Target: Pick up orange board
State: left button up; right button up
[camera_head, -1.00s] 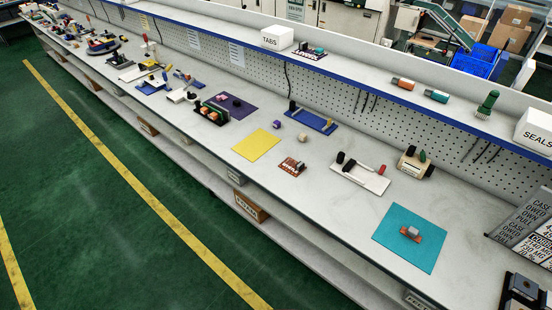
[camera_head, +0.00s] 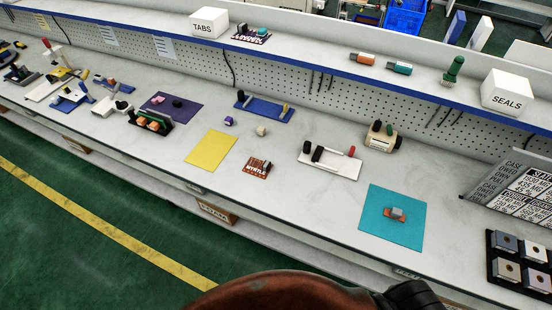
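A small orange board (camera_head: 389,216) lies on the teal mat (camera_head: 380,237) at the right of the bench. A reddish-brown board (camera_head: 257,170) with pale lettering lies further left on the bare bench top. A brown and black part of my own body shows at the bottom edge, in front of the bench. No gripper fingers show in the head view.
A white fixture (camera_head: 330,162) with black and red parts stands left of the teal mat. A black tray (camera_head: 494,268) with several grey square pieces is at the right. A sign stand (camera_head: 515,200) stands behind it. The bench around the teal mat is clear.

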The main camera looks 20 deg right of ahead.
aim_at(258, 168)
jog(key=z, duration=0.65)
jog(key=i, duration=0.65)
jog(key=z, duration=0.65)
